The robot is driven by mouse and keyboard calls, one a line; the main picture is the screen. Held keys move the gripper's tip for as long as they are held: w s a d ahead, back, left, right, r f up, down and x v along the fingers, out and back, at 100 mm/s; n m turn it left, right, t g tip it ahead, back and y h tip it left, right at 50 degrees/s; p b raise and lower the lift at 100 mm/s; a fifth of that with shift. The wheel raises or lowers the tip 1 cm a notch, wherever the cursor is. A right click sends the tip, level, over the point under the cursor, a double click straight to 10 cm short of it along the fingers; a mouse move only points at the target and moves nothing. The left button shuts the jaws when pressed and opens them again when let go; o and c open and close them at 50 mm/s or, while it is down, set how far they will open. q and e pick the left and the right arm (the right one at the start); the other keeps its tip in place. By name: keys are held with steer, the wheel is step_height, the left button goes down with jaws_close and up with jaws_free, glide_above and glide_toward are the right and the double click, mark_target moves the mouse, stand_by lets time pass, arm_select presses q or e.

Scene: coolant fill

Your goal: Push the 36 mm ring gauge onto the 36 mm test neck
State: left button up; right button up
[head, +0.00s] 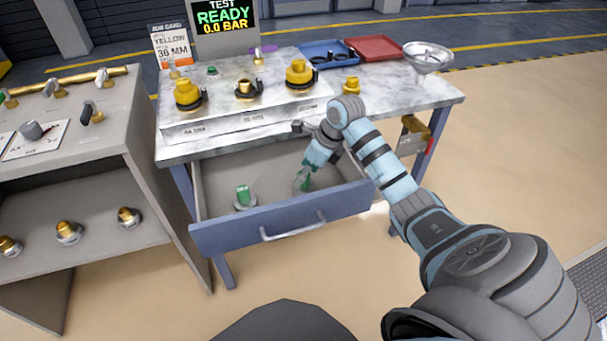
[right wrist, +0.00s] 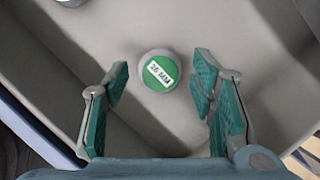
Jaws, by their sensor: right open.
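An open drawer (head: 222,232) under the bench holds two green-topped gauges. One gauge (head: 243,196) stands at the drawer's left. The other is at my right gripper (head: 304,180), mostly hidden in the head view. In the right wrist view this green-topped gauge (right wrist: 160,71) lies below and between the open fingers of my right gripper (right wrist: 160,80), with a gap on both sides. Its white label ends in "6 MM"; the first digit is hard to read. Yellow and brass necks (head: 187,95), (head: 246,89), (head: 299,75) stand on the bench block; their size labels are unreadable. My left gripper is out of view.
A job card (head: 170,46) reads yellow, 36 MM. The display (head: 222,16) reads TEST READY 0.0 BAR. Blue (head: 318,60) and red (head: 374,49) trays and a metal funnel (head: 428,56) stand at the back. Drawer walls surround my right gripper.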

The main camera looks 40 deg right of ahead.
steer(key=shift+x, duration=0.9)
jaws_close()
steer(key=shift+r, duration=0.1)
